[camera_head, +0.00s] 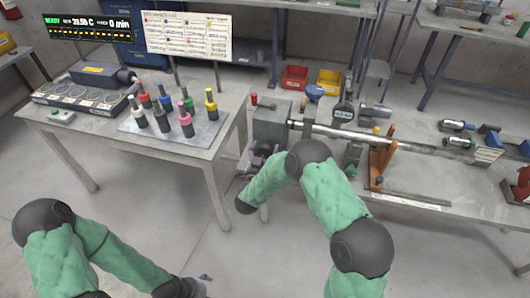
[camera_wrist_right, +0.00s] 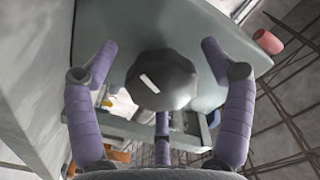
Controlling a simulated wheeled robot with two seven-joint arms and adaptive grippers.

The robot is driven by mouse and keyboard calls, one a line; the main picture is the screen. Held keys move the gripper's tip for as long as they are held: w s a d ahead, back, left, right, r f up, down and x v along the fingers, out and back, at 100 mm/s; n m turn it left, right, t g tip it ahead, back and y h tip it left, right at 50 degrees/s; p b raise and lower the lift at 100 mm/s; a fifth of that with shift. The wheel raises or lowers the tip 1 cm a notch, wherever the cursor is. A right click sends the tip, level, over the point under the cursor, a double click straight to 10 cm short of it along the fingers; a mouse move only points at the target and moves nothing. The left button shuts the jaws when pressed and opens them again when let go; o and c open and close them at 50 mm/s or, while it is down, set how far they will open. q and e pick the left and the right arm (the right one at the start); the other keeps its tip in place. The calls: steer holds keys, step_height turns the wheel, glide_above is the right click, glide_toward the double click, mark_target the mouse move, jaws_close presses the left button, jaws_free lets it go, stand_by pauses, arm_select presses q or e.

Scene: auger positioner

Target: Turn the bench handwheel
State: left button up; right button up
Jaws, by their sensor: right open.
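The handwheel (camera_wrist_right: 163,82) shows in the right wrist view as a dark grey, many-sided knob with a white mark on its face, in front of a pale grey housing. My right gripper (camera_wrist_right: 160,50) is open, its purple fingers spread on both sides of the knob with visible gaps, and a further finger shows below. In the head view my right gripper (camera_head: 262,150) is small and dark below the grey housing (camera_head: 270,122) at the bench's left end; the handwheel cannot be made out there. My left gripper (camera_head: 204,280) shows only partly, low in the head view, its fingers unclear.
The bench (camera_head: 460,200) carries a long metal shaft (camera_head: 370,138) and an orange stand (camera_head: 381,160). A red-tipped lever (camera_head: 256,100) stands on the housing. The left table (camera_head: 215,140) holds several coloured bottles on a plate. The floor between is clear.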

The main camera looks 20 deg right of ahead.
steer(key=c, duration=1.1)
